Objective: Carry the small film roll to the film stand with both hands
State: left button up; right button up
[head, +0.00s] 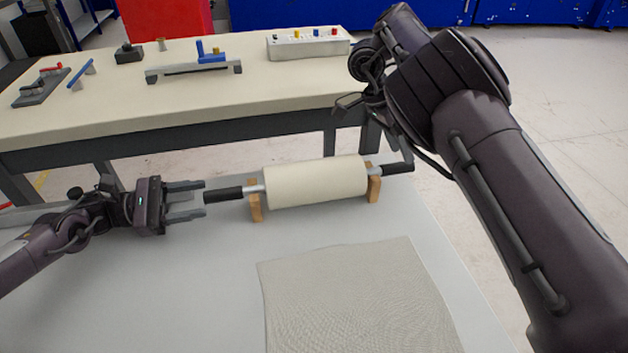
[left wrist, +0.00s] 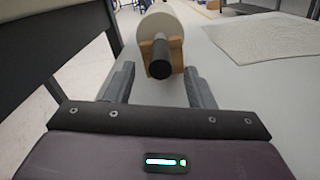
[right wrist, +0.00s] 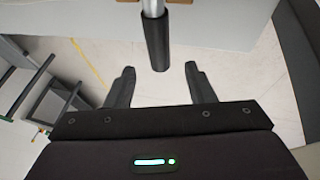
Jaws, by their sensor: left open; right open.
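The small film roll (head: 315,181) is a cream cylinder with a black handle at each end. It rests on two wooden supports (head: 255,201) on the light grey table. My left gripper (head: 203,200) is open just left of the left handle (head: 223,194); in the left wrist view that handle (left wrist: 159,60) lies ahead between the fingers. My right gripper (right wrist: 160,85) is open, with the right handle (right wrist: 157,42) ahead between its fingers. I cannot make out which item is the film stand.
A grey textured sheet (head: 355,295) lies on the near table (head: 190,300). Behind is a cream workbench (head: 130,100) with a blue-handled fixture (head: 195,66), a switch box (head: 308,43) and small tools. A red cabinet (head: 165,18) stands farther back. The table's left front is clear.

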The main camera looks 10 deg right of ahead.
aim_at(243, 190)
pick_arm(q)
jog(key=shift+d, duration=3.1)
pick_arm(e)
jog(key=shift+x, duration=3)
pick_arm(q)
jog(key=shift+c, duration=0.4)
pick_arm(e)
jog(key=shift+c, duration=0.4)
pick_arm(q)
grip_shut()
pick_arm(e)
grip_shut()
pick_arm(q)
jog(key=shift+a, duration=0.1)
jog(key=shift+w+r, duration=0.1)
jog(key=shift+r, duration=0.15)
pick_arm(e)
jog(key=shift+w+d+r, duration=0.1)
jog(key=shift+r, duration=0.1)
